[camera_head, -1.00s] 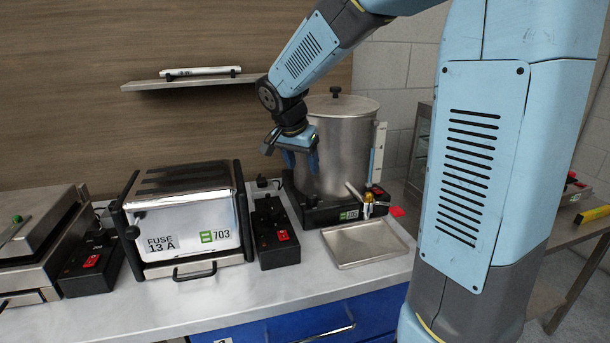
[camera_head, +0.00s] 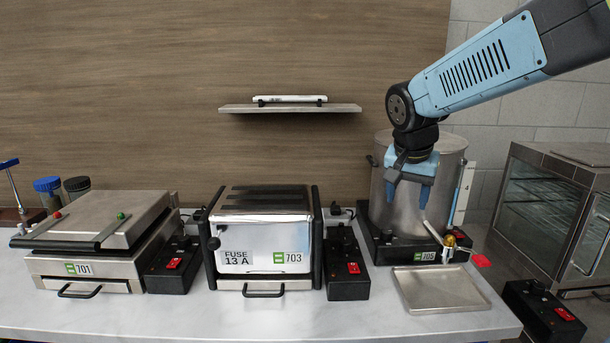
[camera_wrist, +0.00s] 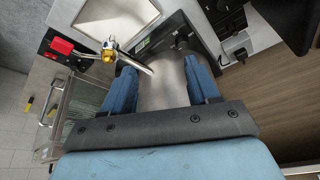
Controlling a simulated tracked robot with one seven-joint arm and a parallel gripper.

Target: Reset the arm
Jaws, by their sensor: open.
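My gripper (camera_head: 409,192) hangs from my blue arm in front of the steel urn (camera_head: 378,200), its fingers pointing down. The two blue fingers are apart with nothing held between them. In the wrist view my gripper (camera_wrist: 162,92) also shows open, with the urn's steel side (camera_wrist: 165,88) seen between and beyond the fingers. I cannot tell whether the fingers touch the urn. The urn's tap (camera_head: 448,243) is to the right of the fingers in the head view, and the tap (camera_wrist: 109,52) shows near the left finger in the wrist view.
A toaster (camera_head: 265,245) marked 703 and a contact grill (camera_head: 90,262) marked 701 stand left. A drip tray (camera_head: 400,292) lies before the urn. A glass-fronted cabinet (camera_head: 540,205) stands right. A wall shelf (camera_head: 290,108) hangs above. The counter front (camera_head: 240,315) is clear.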

